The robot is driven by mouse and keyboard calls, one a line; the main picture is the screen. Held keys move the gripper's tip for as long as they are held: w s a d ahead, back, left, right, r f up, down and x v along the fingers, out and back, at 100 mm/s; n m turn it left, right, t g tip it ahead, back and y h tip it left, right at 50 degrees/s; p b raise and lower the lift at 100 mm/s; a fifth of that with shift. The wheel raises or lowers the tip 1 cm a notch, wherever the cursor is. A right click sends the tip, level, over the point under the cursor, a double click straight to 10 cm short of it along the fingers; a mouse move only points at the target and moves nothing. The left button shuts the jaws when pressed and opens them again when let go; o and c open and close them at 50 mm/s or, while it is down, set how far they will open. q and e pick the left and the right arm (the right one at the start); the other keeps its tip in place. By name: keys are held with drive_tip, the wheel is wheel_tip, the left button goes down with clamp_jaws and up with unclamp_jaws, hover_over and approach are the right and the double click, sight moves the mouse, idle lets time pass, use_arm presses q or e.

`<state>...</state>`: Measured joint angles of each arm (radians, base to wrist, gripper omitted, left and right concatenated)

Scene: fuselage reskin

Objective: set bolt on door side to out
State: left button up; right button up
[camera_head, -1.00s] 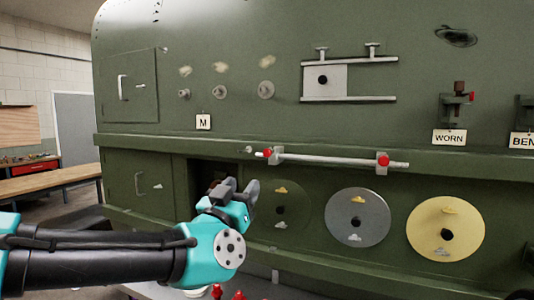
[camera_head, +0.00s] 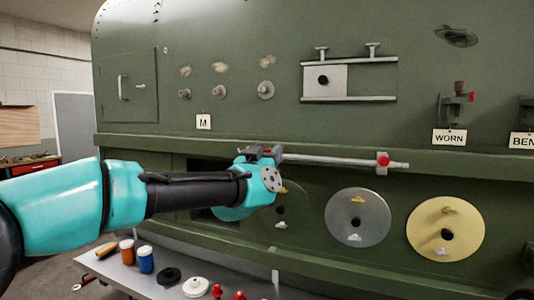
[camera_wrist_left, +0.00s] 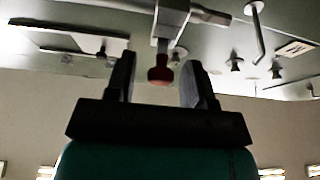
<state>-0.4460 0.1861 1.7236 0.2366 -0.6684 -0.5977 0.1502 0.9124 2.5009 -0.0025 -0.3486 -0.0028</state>
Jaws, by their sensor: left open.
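A pale horizontal rod (camera_head: 335,159) with brackets runs along the ledge of the green fuselage. Its right red knob (camera_head: 383,160) is in clear view. Its left end, toward the door side, is mostly hidden behind my left gripper (camera_head: 262,154). In the left wrist view, a red knob (camera_wrist_left: 160,72) on a grey bracket (camera_wrist_left: 170,22) lies between the two open fingers of my left gripper (camera_wrist_left: 160,78). Gaps show on both sides of the knob, so the fingers appear not to touch it. My right gripper is not in view.
A hatch door (camera_head: 130,87) with a handle is at upper left. A sliding plate (camera_head: 325,79) sits between rails above the rod. Grey (camera_head: 358,218) and yellow (camera_head: 446,229) discs are below. A low bench (camera_head: 130,268) holds jars and red-topped parts.

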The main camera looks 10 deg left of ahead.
use_arm(q)
drive_tip(key=shift+w, duration=0.15)
clamp_jaws()
idle(0.4)
